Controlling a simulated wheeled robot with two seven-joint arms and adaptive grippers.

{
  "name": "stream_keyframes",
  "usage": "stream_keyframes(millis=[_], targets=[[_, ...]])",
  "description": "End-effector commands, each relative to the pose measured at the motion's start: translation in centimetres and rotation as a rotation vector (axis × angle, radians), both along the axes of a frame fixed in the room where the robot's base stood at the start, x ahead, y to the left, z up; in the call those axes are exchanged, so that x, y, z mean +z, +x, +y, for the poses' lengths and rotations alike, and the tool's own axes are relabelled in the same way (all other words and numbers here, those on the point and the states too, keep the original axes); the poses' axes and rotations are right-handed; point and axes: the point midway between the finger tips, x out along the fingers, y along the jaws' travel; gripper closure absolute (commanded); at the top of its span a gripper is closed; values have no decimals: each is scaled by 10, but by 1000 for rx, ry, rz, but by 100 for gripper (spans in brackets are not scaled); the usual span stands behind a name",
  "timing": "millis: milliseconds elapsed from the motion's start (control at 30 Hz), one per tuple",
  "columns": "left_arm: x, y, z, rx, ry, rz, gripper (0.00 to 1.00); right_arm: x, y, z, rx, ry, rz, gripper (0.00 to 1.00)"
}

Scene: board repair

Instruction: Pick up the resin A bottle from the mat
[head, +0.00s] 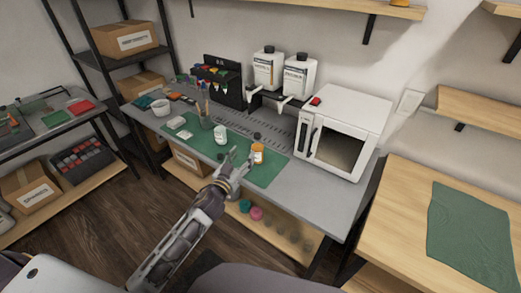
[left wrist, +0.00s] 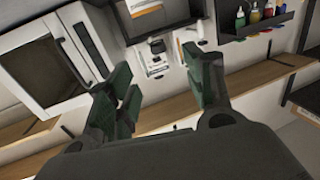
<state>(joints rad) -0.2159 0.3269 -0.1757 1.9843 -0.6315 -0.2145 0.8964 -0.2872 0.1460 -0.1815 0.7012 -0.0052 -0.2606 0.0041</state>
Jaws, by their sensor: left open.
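A small amber bottle (head: 258,155) with a pale label and dark cap stands upright on the green mat (head: 268,176). A white bottle (head: 220,135) stands on the same mat, to its left. The labels are too small to read, so I cannot tell which is resin A. My left gripper (head: 239,158) is at the mat's front edge, just left of the amber bottle; its fingers are apart and hold nothing. In the left wrist view an orange and white object (left wrist: 146,18), probably the amber bottle, is cut off at the top, beyond the open fingers. My right gripper is out of view.
A white microwave (head: 342,132) stands right of the mat, and two white dispensers (head: 283,74) stand behind it. A bare wooden table with another green mat (head: 470,235) is at the right.

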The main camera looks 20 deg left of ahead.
Motion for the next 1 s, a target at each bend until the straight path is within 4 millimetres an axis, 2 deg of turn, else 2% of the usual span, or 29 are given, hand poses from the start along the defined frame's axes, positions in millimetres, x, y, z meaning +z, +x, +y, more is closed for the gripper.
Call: stream_keyframes(millis=[567, 1000], targets=[[3, 3, -1, -2, -2, -5, 48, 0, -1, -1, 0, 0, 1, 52], [3, 33, -5, -2, -1, -6, 48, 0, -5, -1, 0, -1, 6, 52]])
